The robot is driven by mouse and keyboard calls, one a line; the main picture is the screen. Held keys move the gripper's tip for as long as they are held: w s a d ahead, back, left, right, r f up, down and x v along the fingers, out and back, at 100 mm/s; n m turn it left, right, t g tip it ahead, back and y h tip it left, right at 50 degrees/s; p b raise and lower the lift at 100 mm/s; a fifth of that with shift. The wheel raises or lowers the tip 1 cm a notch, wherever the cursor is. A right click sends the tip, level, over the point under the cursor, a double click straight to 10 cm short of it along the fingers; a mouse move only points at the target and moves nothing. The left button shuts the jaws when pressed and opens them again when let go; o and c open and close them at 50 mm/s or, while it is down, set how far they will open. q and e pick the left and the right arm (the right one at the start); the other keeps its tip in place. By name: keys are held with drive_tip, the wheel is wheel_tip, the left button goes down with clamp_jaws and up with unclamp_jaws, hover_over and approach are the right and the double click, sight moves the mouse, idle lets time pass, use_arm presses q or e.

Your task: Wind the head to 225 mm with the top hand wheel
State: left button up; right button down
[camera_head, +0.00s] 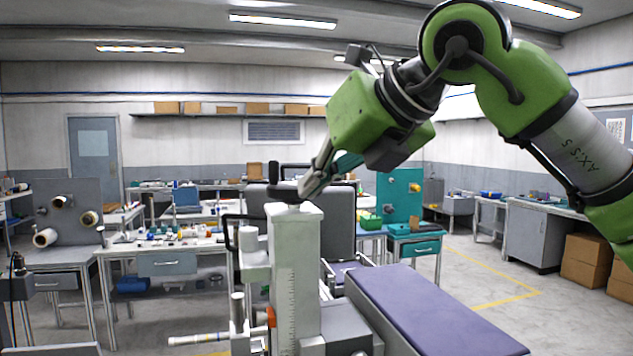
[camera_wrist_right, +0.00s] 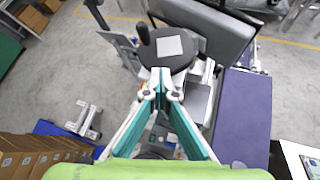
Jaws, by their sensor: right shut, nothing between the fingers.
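The top hand wheel (camera_head: 284,194) is a dark disc with an upright crank knob (camera_head: 273,173), on top of a pale upright column (camera_head: 297,240). In the wrist view the wheel (camera_wrist_right: 180,64) shows a light square on its face, and its knob (camera_wrist_right: 143,34) stands at the upper left. My right gripper (camera_head: 306,190) reaches down to the wheel from the right; its fingers (camera_wrist_right: 163,80) are together and empty at the wheel's near rim. I cannot tell if they touch it. The column carries a scale (camera_head: 292,300) with an orange marker (camera_head: 271,317); its numbers are unreadable. My left gripper is out of view.
A purple padded top (camera_head: 430,310) lies right of the column. A dark grey panel (camera_head: 335,222) stands just behind it. Metal rods and a pale handle (camera_head: 198,339) stick out at the left.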

drive_tip(key=shift+s+a, duration=0.1)
drive_tip(key=shift+a, duration=0.15)
drive_tip(key=shift+s+f+b, duration=0.25)
drive_tip(key=shift+b, duration=0.3)
drive_tip(key=s+d+r, duration=0.2)
drive_tip(key=s+r, duration=0.3)
drive_tip(key=s, duration=0.4)
drive_tip(key=shift+d+r, duration=0.2)
drive_tip(key=shift+d, duration=0.1)
drive_tip(key=shift+w, duration=0.15)
